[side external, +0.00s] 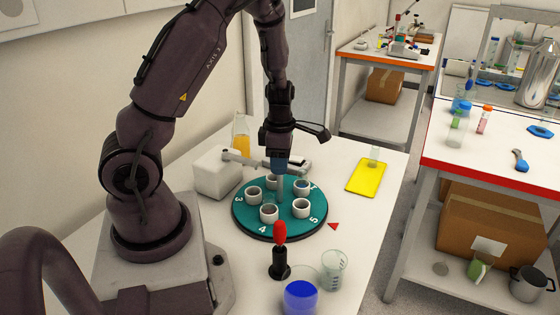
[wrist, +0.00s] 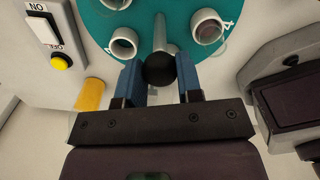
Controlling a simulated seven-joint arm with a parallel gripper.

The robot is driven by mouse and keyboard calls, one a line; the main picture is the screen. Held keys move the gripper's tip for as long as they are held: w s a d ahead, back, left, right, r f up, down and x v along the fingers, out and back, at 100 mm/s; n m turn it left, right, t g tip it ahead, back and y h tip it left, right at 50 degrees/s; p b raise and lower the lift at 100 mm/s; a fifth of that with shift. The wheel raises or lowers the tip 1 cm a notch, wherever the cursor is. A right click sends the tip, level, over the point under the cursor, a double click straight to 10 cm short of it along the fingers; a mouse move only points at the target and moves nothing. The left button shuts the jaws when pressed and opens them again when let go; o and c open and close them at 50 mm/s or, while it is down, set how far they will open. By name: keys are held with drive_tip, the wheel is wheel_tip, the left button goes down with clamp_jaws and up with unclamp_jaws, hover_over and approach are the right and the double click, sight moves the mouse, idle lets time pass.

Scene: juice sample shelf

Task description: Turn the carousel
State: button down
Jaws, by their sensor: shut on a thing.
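The carousel (side external: 283,225) is a round teal disc on the white table, with several white cups around it and numbers by them. A grey post stands at its middle. In the side view my gripper (side external: 279,166) points down over that post, and its blue fingers hide the top. In the wrist view the blue fingers (wrist: 160,82) are shut on the black ball knob (wrist: 160,67) on the post. Part of the carousel shows behind it (wrist: 175,15), with the number 4 by one cup. A red triangle (side external: 333,226) lies on the table by the carousel's right edge, near number 5.
A white box (side external: 217,173) stands left of the carousel; the wrist view shows its switch (wrist: 43,31). A red-topped black stand (side external: 280,262), a beaker (side external: 334,268) and a blue-filled container (side external: 300,297) stand in front. A yellow tray (side external: 361,184) lies to the right.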

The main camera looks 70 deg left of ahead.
drive_tip(key=shift+r+n, duration=0.1)
drive_tip(key=shift+n, duration=8.2)
drive_tip(key=c, duration=0.8)
unclamp_jaws()
